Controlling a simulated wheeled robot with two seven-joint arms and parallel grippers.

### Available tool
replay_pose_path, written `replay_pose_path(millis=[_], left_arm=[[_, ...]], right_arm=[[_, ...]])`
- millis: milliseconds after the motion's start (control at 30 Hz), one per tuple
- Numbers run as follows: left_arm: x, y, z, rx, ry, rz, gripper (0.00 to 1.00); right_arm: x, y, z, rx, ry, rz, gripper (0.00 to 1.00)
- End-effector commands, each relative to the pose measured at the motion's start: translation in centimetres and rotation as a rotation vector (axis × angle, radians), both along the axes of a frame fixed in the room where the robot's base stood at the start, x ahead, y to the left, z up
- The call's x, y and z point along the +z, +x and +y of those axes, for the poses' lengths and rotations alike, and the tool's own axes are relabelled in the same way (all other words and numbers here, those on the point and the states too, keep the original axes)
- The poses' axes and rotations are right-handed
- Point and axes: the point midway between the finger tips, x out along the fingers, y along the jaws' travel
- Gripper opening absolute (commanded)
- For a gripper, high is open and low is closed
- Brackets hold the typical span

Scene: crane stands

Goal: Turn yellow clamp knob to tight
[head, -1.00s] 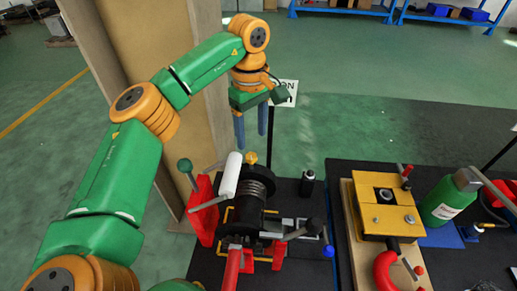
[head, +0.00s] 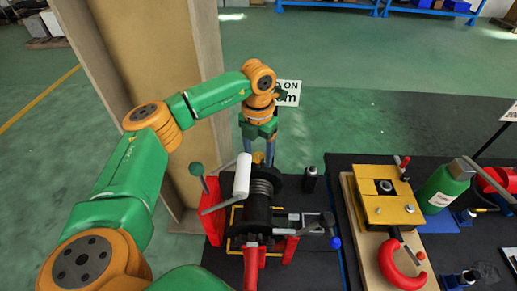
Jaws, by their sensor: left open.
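The yellow clamp knob (head: 257,158) sits at the far top side of a black winch drum (head: 262,205). My left gripper (head: 257,149) points down with its blue-grey fingers apart. In the picture one finger is on each side of the knob. I cannot tell whether either finger touches the knob. The winch stands between red side plates, with a white roller grip (head: 243,175) just left of the knob. The knob's lower part is hidden by the drum and grip. My right gripper is out of view.
A green-balled lever (head: 196,169) rises left of the winch. A black bottle (head: 310,180) stands right of it. Further right are a yellow block fixture (head: 384,203), a red hook (head: 392,262) and a green cylinder (head: 445,187). A wooden post (head: 150,60) stands behind my left arm.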

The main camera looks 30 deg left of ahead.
Motion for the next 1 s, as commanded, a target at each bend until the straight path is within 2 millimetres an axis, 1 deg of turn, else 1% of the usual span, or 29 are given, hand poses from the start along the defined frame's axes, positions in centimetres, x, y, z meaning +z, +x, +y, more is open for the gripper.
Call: replay_pose_path(millis=[167,267,300,367,400,433,533,700,933,967,1000], left_arm=[[-0.10,0.00,0.00,-0.001,0.000,0.000,0.66],[-0.08,0.00,-0.01,-0.001,0.000,0.000,0.42],[-0.08,0.00,-0.01,-0.001,0.000,0.000,0.31],[-0.07,0.01,-0.02,-0.001,0.000,0.000,0.15],[-0.07,0.01,-0.02,-0.002,0.000,0.000,0.04],[-0.06,0.01,-0.02,-0.002,0.000,0.000,0.00],[-0.06,0.01,-0.02,-0.006,0.000,0.000,0.00],[-0.07,0.06,-0.04,-0.128,-0.001,-0.001,0.00],[-0.01,0.07,-0.04,-0.137,-0.001,-0.001,0.00],[0.00,0.07,-0.04,-0.137,-0.001,-0.001,0.41],[0.00,0.07,-0.03,-0.137,-0.001,-0.001,0.52]], right_arm=[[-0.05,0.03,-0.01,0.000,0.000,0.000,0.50],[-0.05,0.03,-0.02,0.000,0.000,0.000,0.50],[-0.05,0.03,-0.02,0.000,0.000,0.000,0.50],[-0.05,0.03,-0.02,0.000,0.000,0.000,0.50],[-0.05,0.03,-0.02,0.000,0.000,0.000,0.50],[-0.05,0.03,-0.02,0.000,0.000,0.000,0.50],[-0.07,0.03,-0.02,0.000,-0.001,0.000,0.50],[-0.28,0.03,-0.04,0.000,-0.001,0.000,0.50],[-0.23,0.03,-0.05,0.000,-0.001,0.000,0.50],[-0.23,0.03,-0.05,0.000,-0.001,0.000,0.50],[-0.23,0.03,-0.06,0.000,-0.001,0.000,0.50]])
